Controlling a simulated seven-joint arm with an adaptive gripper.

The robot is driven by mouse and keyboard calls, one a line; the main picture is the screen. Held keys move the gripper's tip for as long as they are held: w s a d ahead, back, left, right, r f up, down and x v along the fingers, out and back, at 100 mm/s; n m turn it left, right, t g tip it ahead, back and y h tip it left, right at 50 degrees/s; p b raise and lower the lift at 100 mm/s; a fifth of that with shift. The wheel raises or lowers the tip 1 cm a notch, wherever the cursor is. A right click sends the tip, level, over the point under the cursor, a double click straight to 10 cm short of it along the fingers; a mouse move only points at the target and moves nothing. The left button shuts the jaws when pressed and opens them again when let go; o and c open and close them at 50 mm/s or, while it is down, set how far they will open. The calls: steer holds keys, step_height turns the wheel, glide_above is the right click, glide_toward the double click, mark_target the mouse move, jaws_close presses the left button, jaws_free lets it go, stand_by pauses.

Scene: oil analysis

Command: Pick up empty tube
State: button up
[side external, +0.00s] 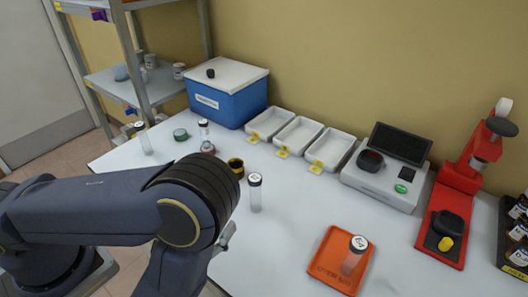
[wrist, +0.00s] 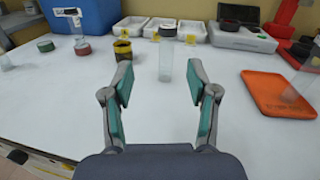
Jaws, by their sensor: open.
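A clear, empty-looking tube (side external: 255,193) with a white cap stands upright on the white table, near the middle. In the wrist view the tube (wrist: 166,57) stands ahead of my gripper (wrist: 162,80), roughly centred between its two fingers and beyond their tips. My gripper is open and holds nothing. In the side view my arm hides most of the gripper. A second capped tube (side external: 354,255) is on the orange tray (side external: 327,272) at the right. A third capped tube (side external: 144,139) stands at the far left of the table.
A dark yellow-rimmed pot (side external: 236,166) stands left of the central tube. Three white bins (side external: 332,150), a blue box (side external: 241,102) and a grey device (side external: 381,185) stand behind. A red stand (side external: 445,210) is at the right. Bare table surrounds the central tube.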

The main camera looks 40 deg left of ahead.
mark_target(252, 192)
steer(key=shift+s+d+f+m+h, duration=0.2)
steer(key=shift+s+f+m+h, duration=0.3)
steer(key=shift+s+f+m, duration=0.3)
steer(key=shift+d+f, duration=0.15)
steer(key=w, duration=0.7)
steer(key=w+a, duration=0.1)
steer(key=w, duration=0.3)
steer(key=shift+a, duration=0.1)
steer(key=w, duration=0.3)
steer(key=w+f, duration=0.1)
steer(key=w, duration=0.1)
steer(key=shift+w+a, duration=0.25)
steer(key=shift+a, duration=0.15)
steer(key=shift+c, duration=0.2)
steer(key=c, duration=0.9)
